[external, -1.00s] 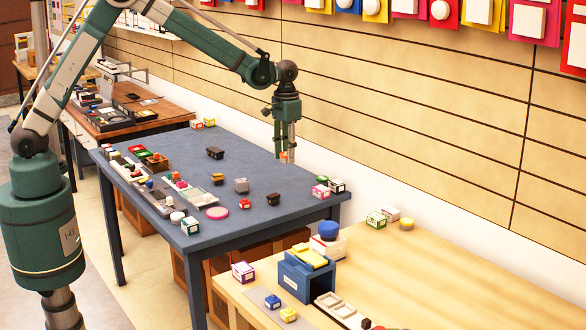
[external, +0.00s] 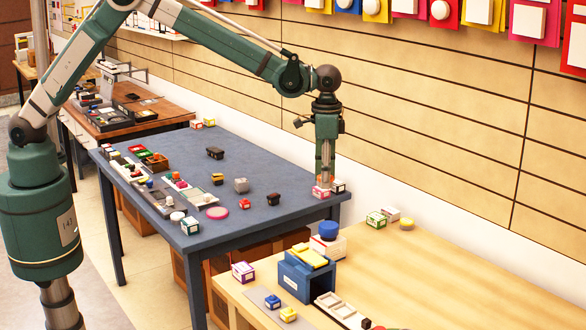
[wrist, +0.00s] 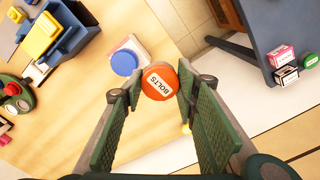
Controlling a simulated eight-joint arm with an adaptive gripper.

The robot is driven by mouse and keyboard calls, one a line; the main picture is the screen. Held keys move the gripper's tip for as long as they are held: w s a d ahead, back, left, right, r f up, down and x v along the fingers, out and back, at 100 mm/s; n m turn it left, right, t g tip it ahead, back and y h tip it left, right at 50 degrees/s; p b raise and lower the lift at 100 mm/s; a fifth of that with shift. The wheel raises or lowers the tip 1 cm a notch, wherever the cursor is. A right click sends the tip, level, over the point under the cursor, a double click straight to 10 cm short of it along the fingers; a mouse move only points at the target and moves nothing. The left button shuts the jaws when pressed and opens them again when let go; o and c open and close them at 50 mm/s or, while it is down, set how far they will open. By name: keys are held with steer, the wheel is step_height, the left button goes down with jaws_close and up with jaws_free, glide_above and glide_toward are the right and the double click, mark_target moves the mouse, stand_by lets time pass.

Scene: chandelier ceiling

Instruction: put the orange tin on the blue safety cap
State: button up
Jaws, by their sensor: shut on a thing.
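The orange tin (wrist: 158,82), a round lid lettered BOLTS, is between the fingertips of my gripper (wrist: 157,86) in the wrist view. My gripper is shut on it. In the external view my gripper (external: 325,182) hangs above the right end of the dark table, and the tin is hard to make out there. The blue safety cap (external: 328,230) sits on a white and red box on the wooden table. In the wrist view the blue cap (wrist: 124,62) shows just left of and beyond the tin, apart from it.
A blue holder with a yellow top (external: 308,265) stands in front of the cap. Small boxes (external: 320,191) lie at the dark table's near right corner, below my gripper. More boxes and a yellow disc (external: 406,223) lie farther right. The wooden table's right side is clear.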

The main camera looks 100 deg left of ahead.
steer(key=r+m, duration=0.1)
glide_above(329, 225)
steer(key=shift+a+p, duration=0.1)
steer(key=shift+p, duration=0.25)
steer(key=shift+f, duration=3.15)
steer(key=shift+f, duration=0.1)
steer(key=shift+f+p, duration=0.3)
steer(key=shift+f, duration=1.45)
steer(key=shift+f, duration=0.15)
steer(key=o, duration=0.9)
